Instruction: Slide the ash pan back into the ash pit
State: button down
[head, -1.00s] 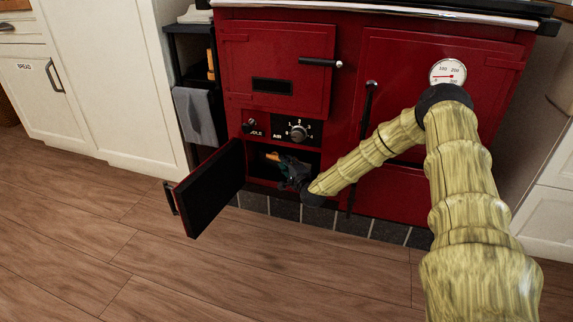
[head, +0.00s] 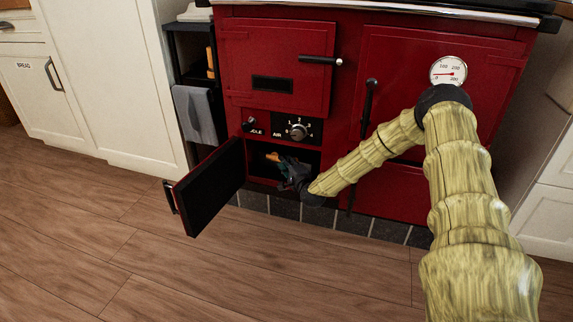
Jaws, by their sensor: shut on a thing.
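The ash pit (head: 258,174) is the dark opening low on the left of the red range. Its door (head: 213,188) stands wide open to the left. My gripper (head: 280,168) is in the mouth of the ash pit, reaching in from the right. It is shut on what I take to be the ash pan, of which I can make out little. A small orange-brown piece (head: 272,157) shows by the fingertips; I cannot tell what it belongs to. The pan's body is hidden by the dark and by my gripper.
The red range (head: 350,70) has an air dial (head: 298,131) just above the pit. A dark poker-like rod (head: 367,125) hangs close to my arm. A grey towel (head: 195,112) hangs at the left. The wooden floor (head: 230,270) in front is clear.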

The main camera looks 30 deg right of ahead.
jog(key=c, duration=1.2)
grip_release()
jog(key=shift+r, duration=0.1)
jog(key=shift+s, duration=0.2)
jog(key=s+a, duration=0.1)
jog(key=s, duration=1)
jog(key=shift+s+a+r, duration=0.2)
jog(key=shift+a+r, duration=0.1)
jog(key=shift+r, duration=0.1)
